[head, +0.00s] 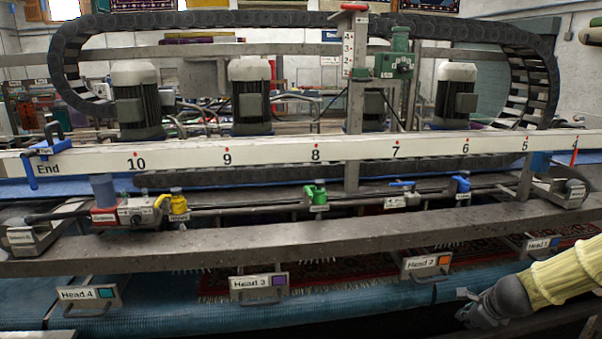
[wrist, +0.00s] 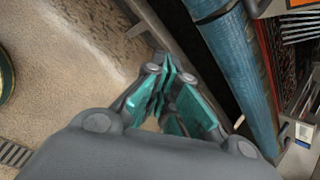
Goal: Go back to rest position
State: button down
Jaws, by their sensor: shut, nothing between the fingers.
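My gripper (head: 480,308) is at the lower right of the head view, at the end of my arm in its yellow-green sleeve. It is beside the front edge of the rug machine, below the Head 2 plate (head: 425,263). In the wrist view, my gripper (wrist: 165,70) shows teal finger pads drawn together with nothing between them. It points past the machine's edge, over the bare floor. No rest fixture can be made out.
The blue roller (wrist: 237,65) and machine frame lie close on the right in the wrist view. The concrete floor (wrist: 60,70) on the left is mostly clear, with a drain grate (wrist: 15,153). A red rug (head: 330,270) lies under the machine's front beam (head: 300,236).

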jog(key=s+a+f+n+g, duration=0.2)
jog(key=s+a+f+n, duration=0.4)
jog(key=s+f+n, duration=0.15)
jog(key=s+a+f+n+g+h, duration=0.1)
jog(key=s+a+f+n, duration=0.45)
jog(key=s+f, duration=0.3)
jog(key=s+a+f+n+g, duration=0.2)
jog(key=s+a+f+n, duration=0.3)
jog(key=s+f+n, duration=0.3)
jog(key=s+a+f+n, duration=0.1)
jog(key=s+a+n, duration=0.2)
jog(key=s, duration=0.4)
jog(key=s+a+f+n+g+y, duration=0.1)
jog(key=s+a+f+n, duration=0.1)
jog(key=s, duration=0.5)
jog(key=shift+s+a+n, duration=0.35)
jog(key=shift+a+n, duration=0.25)
jog(key=shift+a, duration=0.25)
